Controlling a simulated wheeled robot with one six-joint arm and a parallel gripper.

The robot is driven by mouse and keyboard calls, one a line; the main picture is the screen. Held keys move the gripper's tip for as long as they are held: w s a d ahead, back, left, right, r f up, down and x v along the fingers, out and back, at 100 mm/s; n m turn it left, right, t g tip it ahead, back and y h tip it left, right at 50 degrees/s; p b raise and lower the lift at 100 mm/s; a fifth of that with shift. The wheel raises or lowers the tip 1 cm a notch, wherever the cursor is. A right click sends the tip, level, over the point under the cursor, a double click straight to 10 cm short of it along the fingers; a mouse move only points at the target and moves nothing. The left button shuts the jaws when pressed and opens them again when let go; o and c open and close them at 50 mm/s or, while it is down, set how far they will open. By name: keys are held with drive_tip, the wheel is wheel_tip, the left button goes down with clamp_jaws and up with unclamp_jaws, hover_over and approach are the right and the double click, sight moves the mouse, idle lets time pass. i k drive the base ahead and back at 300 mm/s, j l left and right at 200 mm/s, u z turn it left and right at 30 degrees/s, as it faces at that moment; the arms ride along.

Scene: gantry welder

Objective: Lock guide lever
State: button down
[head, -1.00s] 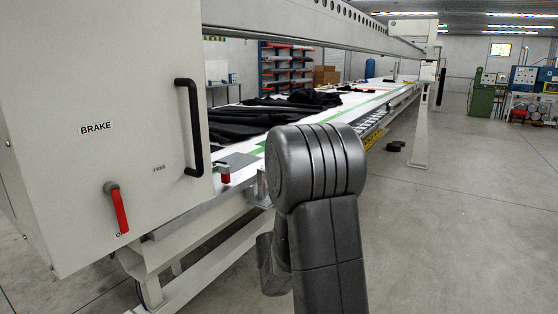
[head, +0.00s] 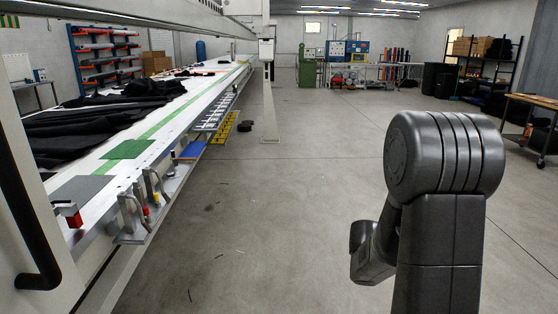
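No lever that I can name for sure as the guide lever shows now. A small red piece on a grey bracket (head: 70,214) sits at the near left edge of the long table. A black vertical handle (head: 24,215) shows at the far left, on a pale panel that is mostly cut off. The cabinet front with the red brake lever is out of the picture. My arm's dark grey links stand at the right, over the floor. My gripper is not in view.
The long white table (head: 172,107) runs away on the left with black fabric (head: 95,120) on it. A small side shelf with metal holders (head: 140,215) juts from its edge. A workbench (head: 535,100) stands far right.

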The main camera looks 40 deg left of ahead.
sight(68, 201)
drive_tip(key=j+z, duration=0.45)
drive_tip(key=j, duration=0.85)
drive_tip(key=j+u, duration=0.45)
drive_tip(key=u, duration=0.25)
drive_tip(key=i+j+u, duration=0.15)
drive_tip(key=u, duration=0.15)
drive_tip(key=j+u, duration=0.1)
drive_tip(key=u, duration=0.35)
drive_tip(key=j+u, duration=0.15)
drive_tip(key=u, duration=0.35)
drive_tip(key=j+u, duration=0.15)
drive_tip(key=u, duration=0.3)
drive_tip(key=j+u, duration=0.15)
drive_tip(key=u, duration=0.3)
drive_tip(key=j+u, duration=0.1)
drive_tip(key=u, duration=0.4)
drive_tip(key=i+j+u, duration=0.1)
drive_tip(key=u, duration=0.35)
